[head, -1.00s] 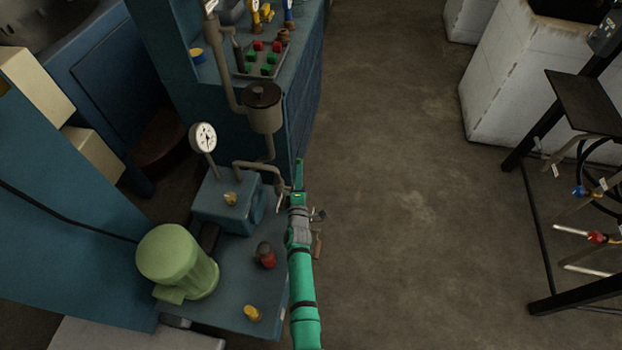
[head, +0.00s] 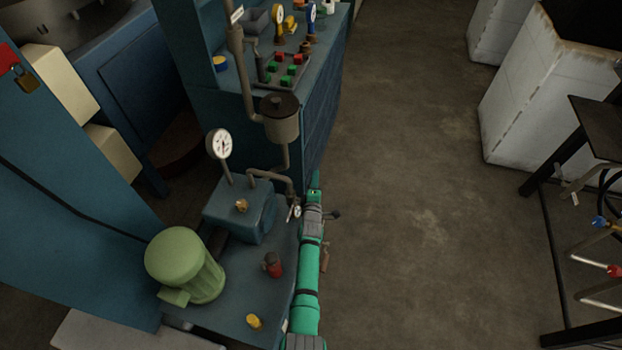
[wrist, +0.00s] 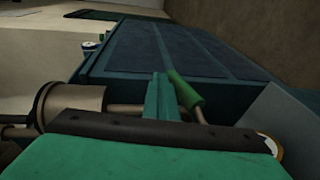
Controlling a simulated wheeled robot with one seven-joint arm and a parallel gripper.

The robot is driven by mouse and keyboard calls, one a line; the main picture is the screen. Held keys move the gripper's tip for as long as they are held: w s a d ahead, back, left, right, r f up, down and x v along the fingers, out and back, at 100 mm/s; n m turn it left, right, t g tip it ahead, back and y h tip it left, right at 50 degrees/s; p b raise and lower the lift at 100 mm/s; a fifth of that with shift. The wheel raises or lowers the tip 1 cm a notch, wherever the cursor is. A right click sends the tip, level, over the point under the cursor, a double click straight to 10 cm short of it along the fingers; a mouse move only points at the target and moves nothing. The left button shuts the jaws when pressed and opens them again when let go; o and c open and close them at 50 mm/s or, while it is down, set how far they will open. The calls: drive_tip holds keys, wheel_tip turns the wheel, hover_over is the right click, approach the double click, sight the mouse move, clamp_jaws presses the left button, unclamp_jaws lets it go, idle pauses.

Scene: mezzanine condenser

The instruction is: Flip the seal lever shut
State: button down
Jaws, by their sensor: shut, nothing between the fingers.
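My gripper (head: 315,180) is shut and empty, at the far end of my green arm, beside the pump unit (head: 240,212). In the wrist view its closed fingers (wrist: 158,85) point away from the camera. A lever with a green grip (wrist: 186,92) and a metal rod shows just right of the fingers, its grip leaning up and left. It looks like the seal lever. The grip lies very near the fingers; I cannot tell whether they touch. In the head view I cannot make out the lever apart from my gripper.
A grey pot (head: 282,122) on bent pipes and a pressure gauge (head: 219,144) rise near my gripper. A green motor (head: 184,262), a red-bodied fitting (head: 272,266) and a yellow knob (head: 254,321) are on the left. Open floor (head: 420,220) lies to the right.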

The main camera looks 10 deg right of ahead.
drive_tip(key=g, duration=0.2)
drive_tip(key=shift+w+d+f+m+g+y, duration=0.2)
drive_tip(key=shift+w+f+m+g+y, duration=0.1)
drive_tip(key=shift+w+f+y, duration=0.1)
drive_tip(key=shift+w+f+g+y, duration=0.3)
drive_tip(key=shift+f+g, duration=0.3)
drive_tip(key=shift+g, duration=0.2)
wheel_tip(320, 180, up, 14)
drive_tip(key=s+d, duration=0.1)
drive_tip(key=d, duration=0.1)
drive_tip(key=shift+s+d+f, duration=0.15)
drive_tip(key=shift+s+d, duration=0.1)
drive_tip(key=shift+s, duration=0.05)
idle(0.4)
